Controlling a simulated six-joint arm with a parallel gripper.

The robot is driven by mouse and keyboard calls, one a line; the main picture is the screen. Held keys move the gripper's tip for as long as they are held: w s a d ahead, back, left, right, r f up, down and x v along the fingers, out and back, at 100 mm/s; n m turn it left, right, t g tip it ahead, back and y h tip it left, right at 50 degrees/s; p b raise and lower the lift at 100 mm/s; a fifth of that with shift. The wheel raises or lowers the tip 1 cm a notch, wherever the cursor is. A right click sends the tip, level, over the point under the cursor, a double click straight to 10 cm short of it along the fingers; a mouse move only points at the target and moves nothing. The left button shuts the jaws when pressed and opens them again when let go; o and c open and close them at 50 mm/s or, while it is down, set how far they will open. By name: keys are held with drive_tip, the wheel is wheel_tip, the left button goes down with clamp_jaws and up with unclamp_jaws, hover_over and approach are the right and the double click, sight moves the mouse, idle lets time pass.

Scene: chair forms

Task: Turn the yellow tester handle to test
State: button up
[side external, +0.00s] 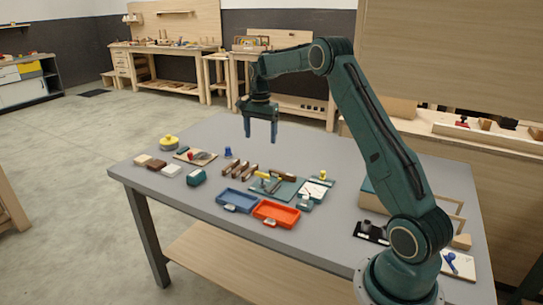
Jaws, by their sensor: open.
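A yellow handle-like part (268,182) sits on a dark green plate (287,191) near the middle of the grey table. A small yellow knob (323,174) stands by a white panel (315,189) to its right. I cannot tell for sure which of these is the tester handle, and no test marking is readable. My gripper (260,136) is open and empty, fingers pointing down, above the back part of the table. It is apart from both yellow parts.
A blue tray (237,207) and an orange tray (276,222) lie at the front. Brown wooden pieces (237,169) stand left of the plate. A yellow round object (168,143) and several blocks are at the left. A wooden frame (450,208) stands right, beyond my arm.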

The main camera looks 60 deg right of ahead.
sight(262, 179)
drive_tip(key=shift+d+f, duration=0.4)
drive_tip(key=shift+f, duration=0.1)
drive_tip(key=shift+f, duration=0.1)
wheel_tip(262, 179, down, 14)
drive_tip(key=shift+r, duration=0.2)
idle(0.3)
drive_tip(key=c, duration=1)
